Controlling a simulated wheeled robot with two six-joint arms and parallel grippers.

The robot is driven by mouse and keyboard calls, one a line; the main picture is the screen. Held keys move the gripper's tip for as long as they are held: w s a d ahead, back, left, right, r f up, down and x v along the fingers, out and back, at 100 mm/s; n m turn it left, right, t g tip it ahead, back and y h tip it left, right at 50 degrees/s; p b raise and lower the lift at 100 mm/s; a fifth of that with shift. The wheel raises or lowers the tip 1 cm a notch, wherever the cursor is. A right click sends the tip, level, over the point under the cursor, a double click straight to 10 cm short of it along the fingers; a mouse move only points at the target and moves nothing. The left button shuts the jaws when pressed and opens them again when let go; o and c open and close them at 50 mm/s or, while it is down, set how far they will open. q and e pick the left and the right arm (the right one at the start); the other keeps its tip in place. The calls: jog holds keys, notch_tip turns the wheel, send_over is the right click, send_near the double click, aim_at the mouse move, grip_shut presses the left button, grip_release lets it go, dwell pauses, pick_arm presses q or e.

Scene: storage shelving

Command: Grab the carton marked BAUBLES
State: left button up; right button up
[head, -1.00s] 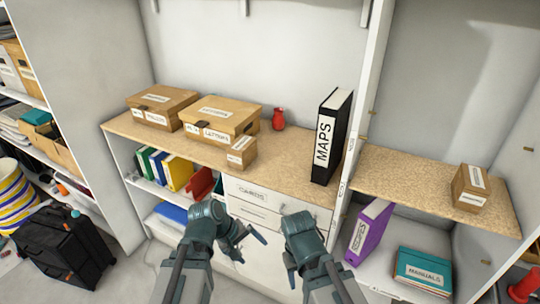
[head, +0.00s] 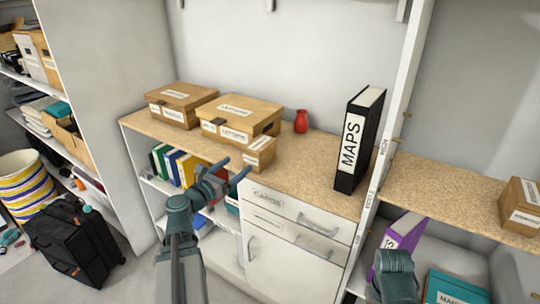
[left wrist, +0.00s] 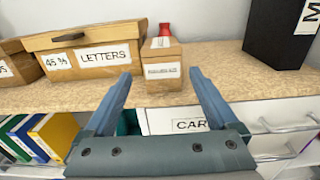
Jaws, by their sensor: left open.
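A small brown carton (head: 260,154) stands at the front edge of the wooden counter, in front of a larger box marked LETTERS. It also shows in the left wrist view (left wrist: 164,84), where its white label is too small to read surely. Another small carton (head: 521,204) sits on the right-hand shelf, its label unreadable. I cannot tell for certain which is marked BAUBLES. My left gripper (head: 234,168) is open and empty just before the front carton; its fingers (left wrist: 160,76) frame the carton without visibly touching it. My right gripper (head: 394,274) is low at right, its fingers not clear.
The LETTERS box (head: 238,118) and another lidded box (head: 180,105) stand behind and left. An upright panel (head: 388,130) divides counter and right shelf. The counter before the binder is clear.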

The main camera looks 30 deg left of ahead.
aim_at(250, 155)
pick_arm(q)
jog(key=w, duration=0.7)
jog(key=shift+w+d, duration=0.25)
jog(key=shift+w, duration=0.15)
jog(key=shift+w+d, duration=0.1)
jog(key=shift+w, duration=0.3)
jog(key=w, duration=0.5)
jog(key=shift+w+d+f, duration=0.15)
jog(key=shift+d+f, duration=0.05)
jog(key=shift+d, duration=0.05)
jog(key=c, duration=1.4)
